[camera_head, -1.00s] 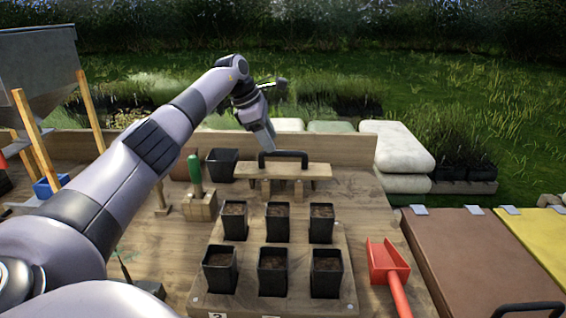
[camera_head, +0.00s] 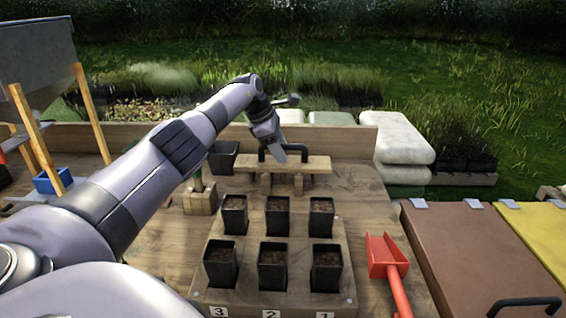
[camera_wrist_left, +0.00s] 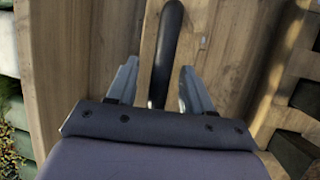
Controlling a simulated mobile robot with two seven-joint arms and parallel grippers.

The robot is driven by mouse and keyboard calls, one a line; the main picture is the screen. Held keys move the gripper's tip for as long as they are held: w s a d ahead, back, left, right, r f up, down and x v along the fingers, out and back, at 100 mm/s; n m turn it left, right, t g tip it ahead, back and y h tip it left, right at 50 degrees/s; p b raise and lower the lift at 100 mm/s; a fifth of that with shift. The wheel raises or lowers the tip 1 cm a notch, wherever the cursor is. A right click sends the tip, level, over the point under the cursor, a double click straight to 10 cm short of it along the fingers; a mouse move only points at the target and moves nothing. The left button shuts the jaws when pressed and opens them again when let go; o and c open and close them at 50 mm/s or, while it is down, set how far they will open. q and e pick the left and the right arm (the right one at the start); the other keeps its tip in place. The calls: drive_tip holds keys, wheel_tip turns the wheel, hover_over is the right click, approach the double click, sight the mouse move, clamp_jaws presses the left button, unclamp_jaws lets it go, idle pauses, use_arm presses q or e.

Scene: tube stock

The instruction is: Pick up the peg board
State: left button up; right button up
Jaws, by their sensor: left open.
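The peg board (camera_head: 312,165) is a light wooden board with a black arched handle (camera_head: 294,149) on top and wooden pegs below. It stands at the back of the bench, behind the pots. My left gripper (camera_head: 281,152) is at the handle, pointing down. In the left wrist view the open jaws (camera_wrist_left: 155,85) have one finger on each side of the black handle bar (camera_wrist_left: 164,60), with gaps showing. The gripper hides part of the handle in the head view. My right gripper is not in view.
Several black soil pots (camera_head: 272,262) stand on a numbered wooden board (camera_head: 255,292) in front. A red scoop (camera_head: 385,258) lies to its right. A black pot (camera_head: 222,158) and a wooden block (camera_head: 200,200) are left of the peg board. The back wall (camera_head: 345,146) is close behind.

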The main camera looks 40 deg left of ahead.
use_arm(q)
drive_tip(key=shift+c, duration=0.4)
clamp_jaws()
